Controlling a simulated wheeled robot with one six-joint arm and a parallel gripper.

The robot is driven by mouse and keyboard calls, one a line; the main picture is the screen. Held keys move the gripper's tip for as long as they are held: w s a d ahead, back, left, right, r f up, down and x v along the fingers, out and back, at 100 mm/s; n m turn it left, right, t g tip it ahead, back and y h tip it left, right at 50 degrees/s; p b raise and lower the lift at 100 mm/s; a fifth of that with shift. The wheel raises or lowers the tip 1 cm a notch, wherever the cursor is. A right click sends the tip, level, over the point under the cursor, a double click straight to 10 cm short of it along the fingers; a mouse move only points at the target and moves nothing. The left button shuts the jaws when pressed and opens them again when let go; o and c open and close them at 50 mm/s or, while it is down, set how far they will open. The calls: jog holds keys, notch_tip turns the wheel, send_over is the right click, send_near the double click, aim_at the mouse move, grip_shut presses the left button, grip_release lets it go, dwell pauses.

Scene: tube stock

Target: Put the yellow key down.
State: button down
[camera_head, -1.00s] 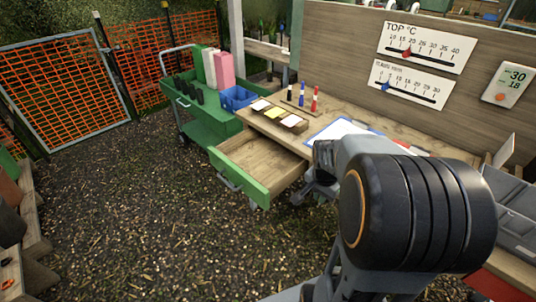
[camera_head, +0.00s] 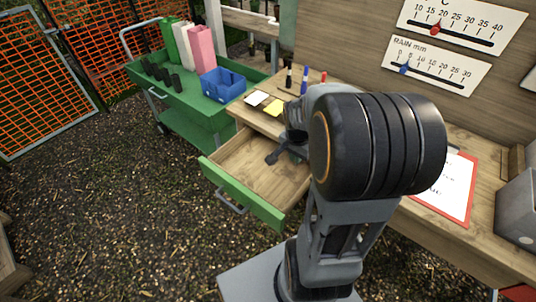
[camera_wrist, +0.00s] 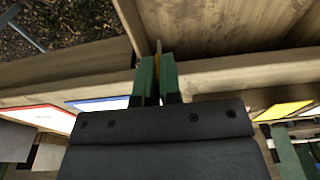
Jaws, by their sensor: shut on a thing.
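My gripper (camera_wrist: 158,80) has green fingers and is shut on the yellow key. Only a thin edge of the yellow key (camera_wrist: 158,47) shows between the fingertips in the wrist view; the rest is hidden. In the head view my gripper (camera_head: 277,154) is over the open wooden drawer with a green front (camera_head: 240,194). The wrist view shows the drawer's bare wooden inside (camera_wrist: 215,25) beyond the fingertips. The key cannot be made out in the head view.
The workbench (camera_head: 483,218) bears a red-edged sheet (camera_head: 455,190), a yellow card (camera_head: 273,107) and upright markers (camera_head: 304,80). A green cart (camera_head: 190,108) with a blue bin (camera_head: 222,84) stands at the left. The visible drawer floor looks empty.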

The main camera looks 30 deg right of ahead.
jog(key=w+a+f, duration=0.1)
jog(key=w+f, duration=0.1)
jog(key=w, duration=0.1)
jog(key=w+f, duration=0.3)
jog(key=w, duration=0.1)
jog(key=w+a+f, duration=0.1)
jog(key=w+f, duration=0.2)
jog(key=w, duration=0.1)
jog(key=shift+a+f, duration=0.15)
jog(key=shift+a, duration=0.2)
jog(key=shift+w+a+f, duration=0.1)
jog(key=shift+w+f, duration=0.2)
jog(key=shift+w+f+p, duration=0.15)
jog(key=shift+f+p, duration=0.3)
jog(key=shift+f, duration=1.25)
jog(key=shift+f, duration=0.1)
jog(key=shift+f, duration=0.1)
jog(key=c, duration=1.3)
grip_release()
